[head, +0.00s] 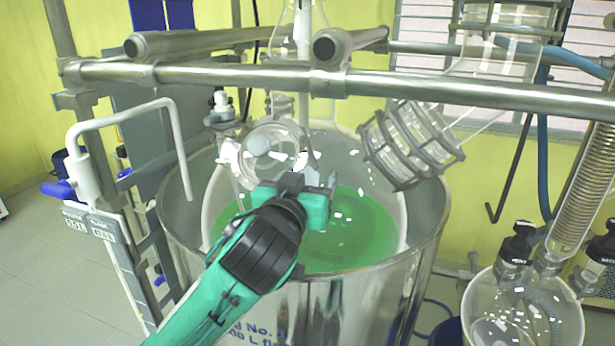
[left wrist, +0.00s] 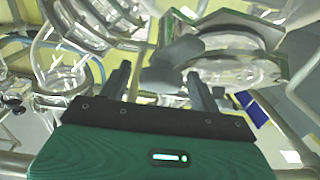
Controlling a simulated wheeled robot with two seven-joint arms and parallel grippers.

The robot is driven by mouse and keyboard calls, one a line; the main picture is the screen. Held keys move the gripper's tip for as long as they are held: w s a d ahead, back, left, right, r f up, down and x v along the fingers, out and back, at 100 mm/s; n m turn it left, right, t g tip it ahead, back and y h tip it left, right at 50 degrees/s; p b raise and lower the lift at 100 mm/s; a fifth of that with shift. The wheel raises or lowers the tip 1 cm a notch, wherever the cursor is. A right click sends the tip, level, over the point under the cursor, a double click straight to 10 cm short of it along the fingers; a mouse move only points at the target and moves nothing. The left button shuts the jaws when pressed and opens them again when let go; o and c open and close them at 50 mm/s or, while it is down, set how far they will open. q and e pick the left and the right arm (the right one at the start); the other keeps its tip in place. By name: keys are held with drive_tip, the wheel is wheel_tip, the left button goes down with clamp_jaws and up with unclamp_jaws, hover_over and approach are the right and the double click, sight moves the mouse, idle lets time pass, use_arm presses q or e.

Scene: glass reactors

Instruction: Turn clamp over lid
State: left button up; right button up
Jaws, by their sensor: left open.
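The round clear glass lid (head: 268,142) sits on the neck of the large glass reactor, left of the middle in the head view. It also shows as a round glass port (left wrist: 240,70) at the upper right in the left wrist view. A dark grey piece that looks like the clamp (left wrist: 172,68) shows beside the port, just beyond my fingers. My left gripper (head: 318,172) is open in front of the lid. Its two dark fingers (left wrist: 158,82) show apart, with the grey piece near the right one. I cannot tell whether they touch. My right gripper is out of view.
The steel vessel (head: 388,300) with green liquid lies beneath my arm. A steel crossbar (head: 220,76) runs above the gripper. A caged glass fitting (head: 410,143) stands to the right. A white bent pipe handle (head: 120,115) stands at left.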

use_arm(q)
drive_tip(key=c, duration=0.9)
drive_tip(key=shift+c, duration=0.3)
